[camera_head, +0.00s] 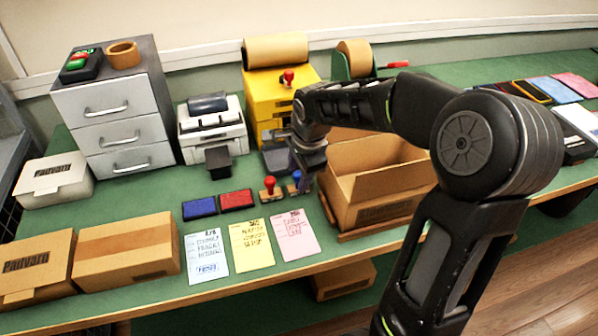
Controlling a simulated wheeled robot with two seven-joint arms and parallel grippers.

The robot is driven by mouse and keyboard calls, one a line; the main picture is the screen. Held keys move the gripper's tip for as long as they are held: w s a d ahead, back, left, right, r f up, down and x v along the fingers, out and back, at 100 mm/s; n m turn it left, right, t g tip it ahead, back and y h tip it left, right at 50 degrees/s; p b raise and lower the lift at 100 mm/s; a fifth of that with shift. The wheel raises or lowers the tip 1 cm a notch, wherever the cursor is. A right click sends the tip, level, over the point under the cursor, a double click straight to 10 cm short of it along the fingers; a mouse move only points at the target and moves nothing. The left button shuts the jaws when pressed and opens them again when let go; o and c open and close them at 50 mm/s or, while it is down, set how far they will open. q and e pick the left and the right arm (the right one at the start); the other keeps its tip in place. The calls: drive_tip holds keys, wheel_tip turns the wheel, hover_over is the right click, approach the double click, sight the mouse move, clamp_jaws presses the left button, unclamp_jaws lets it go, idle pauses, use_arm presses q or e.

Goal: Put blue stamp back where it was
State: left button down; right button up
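The blue stamp (296,177) shows as a small blue knob beside the red stamp (269,184), behind the paper slips. My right gripper (307,178) points down right at the blue stamp and hides part of it. Whether the fingers are closed around the blue knob or only beside it cannot be told. The red stamp stands upright on a wooden base. A blue ink pad (199,208) and a red ink pad (237,199) lie to the left. My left gripper is not in view.
White (206,249), yellow (250,246) and pink (294,237) slips lie at the front edge. An open cardboard box (375,181) stands close right of my gripper. A label printer (211,128), yellow machine (268,90) and drawer unit (115,112) stand behind. Closed boxes (126,251) sit front left.

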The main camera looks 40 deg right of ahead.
drive_tip(key=v, duration=1.2)
drive_tip(key=shift+r, duration=0.2)
idle(0.7)
